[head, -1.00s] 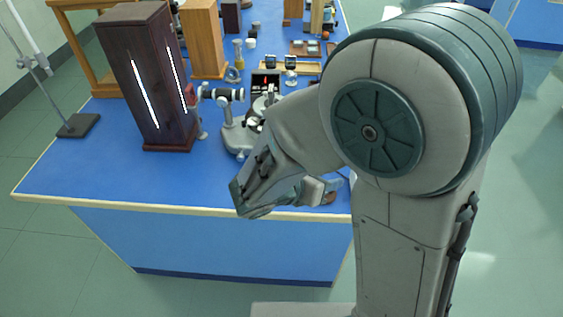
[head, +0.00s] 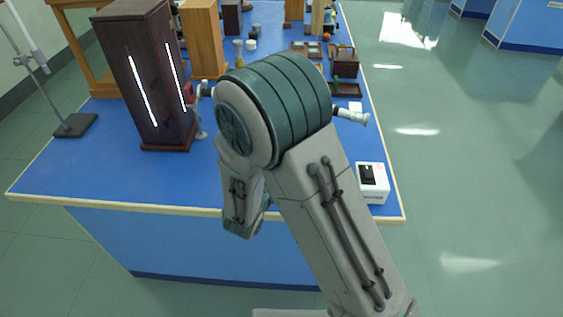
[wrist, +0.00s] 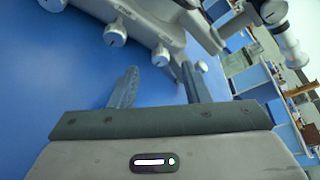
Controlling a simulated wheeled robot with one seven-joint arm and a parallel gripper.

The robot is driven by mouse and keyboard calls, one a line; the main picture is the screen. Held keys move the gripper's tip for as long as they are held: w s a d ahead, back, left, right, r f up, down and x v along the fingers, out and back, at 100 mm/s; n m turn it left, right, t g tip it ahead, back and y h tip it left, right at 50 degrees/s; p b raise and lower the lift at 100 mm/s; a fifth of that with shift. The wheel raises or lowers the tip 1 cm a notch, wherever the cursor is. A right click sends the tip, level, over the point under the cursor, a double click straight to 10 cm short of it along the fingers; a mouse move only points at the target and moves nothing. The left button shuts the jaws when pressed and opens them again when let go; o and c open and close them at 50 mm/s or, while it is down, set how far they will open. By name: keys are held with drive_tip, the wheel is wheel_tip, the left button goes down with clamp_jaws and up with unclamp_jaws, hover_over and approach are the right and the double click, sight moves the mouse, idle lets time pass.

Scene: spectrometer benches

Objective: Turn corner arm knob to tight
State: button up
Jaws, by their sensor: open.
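A grey spectrometer (wrist: 150,18) with several pale round knobs fills the top of the wrist view. One knob (wrist: 160,56) sits just beyond and between my fingertips; another (wrist: 115,33) is up and to the left. I cannot tell which is the corner arm knob or how tight it is. My gripper (wrist: 159,70) is open, its two fingers apart with nothing seen held between them. In the head view my arm hides the gripper and most of the spectrometer; a pale tube end (head: 352,116) shows to the right of my arm.
A dark wooden lamp housing (head: 148,80) with bright slits stands on the blue bench (head: 80,175) at left. A white box (head: 372,182) sits near the bench's front right corner. Wooden boxes and small items stand farther back. The floor at right is clear.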

drive_tip(key=shift+x, duration=2.15)
clamp_jaws()
